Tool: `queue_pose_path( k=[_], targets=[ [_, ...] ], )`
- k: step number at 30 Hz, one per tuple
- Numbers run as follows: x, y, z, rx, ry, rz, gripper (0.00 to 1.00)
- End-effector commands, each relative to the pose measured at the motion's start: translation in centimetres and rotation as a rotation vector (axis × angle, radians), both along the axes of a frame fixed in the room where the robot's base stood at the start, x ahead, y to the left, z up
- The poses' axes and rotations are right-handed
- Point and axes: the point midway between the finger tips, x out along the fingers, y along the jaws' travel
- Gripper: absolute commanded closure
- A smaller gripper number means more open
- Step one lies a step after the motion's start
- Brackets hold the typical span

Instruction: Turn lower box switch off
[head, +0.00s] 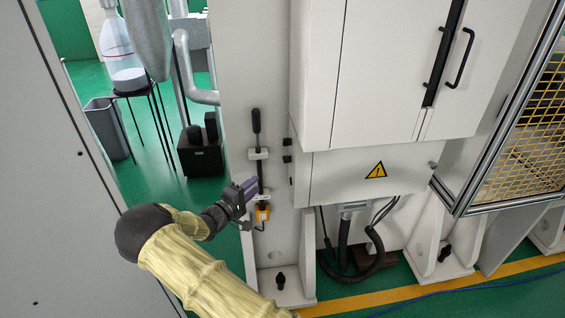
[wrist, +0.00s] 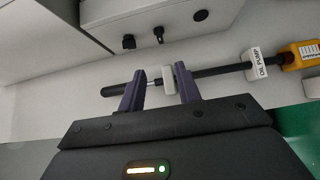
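My gripper (wrist: 160,88) is open, its two purple fingers apart. In the wrist view a white bracket on a black rod (wrist: 215,70) shows between the fingertips; I cannot tell whether they touch. In the head view my gripper (head: 250,187) is at the pale column, just above a small yellow-orange box (head: 263,212) at the rod's lower end. The yellow box (wrist: 300,54) is at the wrist view's right edge, beside an "OIL PUMP" tag (wrist: 258,63). Small black knobs (wrist: 158,34) sit on a light box side; which one is the task's switch is unclear.
A white cabinet (head: 400,70) with black handles stands right of the column. Below it is a box with a yellow warning triangle (head: 376,170) and hanging black cables (head: 372,245). A yellow mesh guard (head: 525,130) is at right. Green floor shows at left.

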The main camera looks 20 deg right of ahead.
Motion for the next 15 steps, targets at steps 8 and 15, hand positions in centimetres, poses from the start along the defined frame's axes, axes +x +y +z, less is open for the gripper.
queue_pose_path(
  k=[8, 15],
  targets=[
    [2.0, -3.9, 0.2, 0.0, 0.001, -0.003, 0.66],
    [4.1, -7.6, 0.2, 0.0, 0.001, -0.002, 0.66]
  ],
)
